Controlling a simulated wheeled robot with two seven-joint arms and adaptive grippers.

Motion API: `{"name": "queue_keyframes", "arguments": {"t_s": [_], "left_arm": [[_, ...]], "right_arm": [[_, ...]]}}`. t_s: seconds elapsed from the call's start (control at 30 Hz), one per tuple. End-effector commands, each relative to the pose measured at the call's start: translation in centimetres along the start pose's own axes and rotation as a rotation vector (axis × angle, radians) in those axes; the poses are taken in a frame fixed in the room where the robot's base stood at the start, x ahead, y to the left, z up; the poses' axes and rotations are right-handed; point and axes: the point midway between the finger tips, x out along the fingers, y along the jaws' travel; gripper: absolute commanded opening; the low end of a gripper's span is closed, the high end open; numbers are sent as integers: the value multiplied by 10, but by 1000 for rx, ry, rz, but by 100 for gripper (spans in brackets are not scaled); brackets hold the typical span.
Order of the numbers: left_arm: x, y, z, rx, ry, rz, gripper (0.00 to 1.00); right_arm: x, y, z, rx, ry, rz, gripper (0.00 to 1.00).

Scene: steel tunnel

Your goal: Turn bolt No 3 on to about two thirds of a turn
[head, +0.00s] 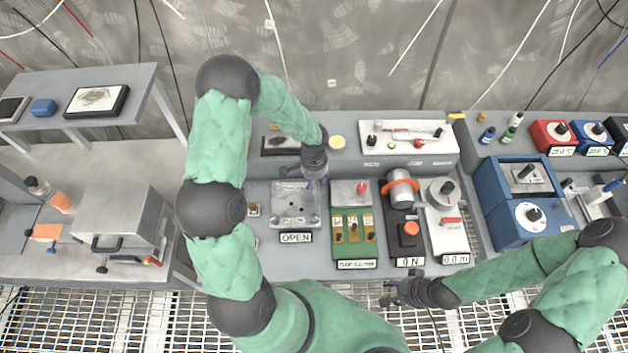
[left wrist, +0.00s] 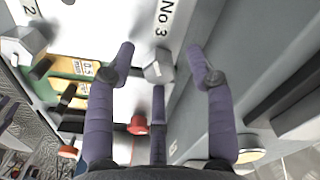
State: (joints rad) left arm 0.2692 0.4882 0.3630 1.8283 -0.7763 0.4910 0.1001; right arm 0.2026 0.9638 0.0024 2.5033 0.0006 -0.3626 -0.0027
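In the left wrist view, a grey hex bolt head (left wrist: 158,71) stands on a pale plate beside the label "No 3" (left wrist: 163,18). Purple fingers of my left gripper (left wrist: 160,66) are spread, two at the sides and one below. The bolt head lies between their tips in the picture; no contact is visible. Another bolt (left wrist: 22,45) is near a "2" label at the upper left. In the head view, my left gripper (head: 314,172) is over the upper right of the steel plate (head: 288,220), above an "OPEN" display (head: 296,238). My right gripper (head: 405,291) hangs near the bench's front edge; its fingers are too small to judge.
Right of the plate stand a green panel (head: 354,250), a unit with an orange ring (head: 401,187) and a "0.0" display unit. A raised shelf (head: 445,150) runs behind. A blue box (head: 500,228) is further right. A metal box (head: 125,215) stands left.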

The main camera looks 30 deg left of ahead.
Motion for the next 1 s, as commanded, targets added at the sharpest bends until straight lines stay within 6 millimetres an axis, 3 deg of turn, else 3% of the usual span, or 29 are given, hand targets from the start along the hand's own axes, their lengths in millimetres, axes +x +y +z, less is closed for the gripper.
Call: {"name": "queue_keyframes", "arguments": {"t_s": [0.03, 0.17, 0.2, 0.67, 0.93, 0.97, 1.0], "left_arm": [[0, 0, 0, 0, 0, 0, 40], [0, 0, 0, 0, 0, 0, 3], [0, 0, 0, 0, 0, 0, 0], [2, -1, -1, -116, 3, -1, 0], [-1, 0, -1, -127, 3, 0, 0], [-1, 0, -1, -127, 3, 0, 33], [-1, 0, -1, -127, 3, 0, 44]], "right_arm": [[0, 0, 0, 0, 0, 0, 40], [0, 0, 0, 0, 0, 0, 40], [0, 0, 0, 0, 0, 0, 40], [18, 7, -1, 0, 0, 0, 40], [17, 6, -1, 0, 0, 0, 40], [17, 6, -1, 0, 0, 0, 40], [17, 6, -1, 0, 0, 0, 40]]}}
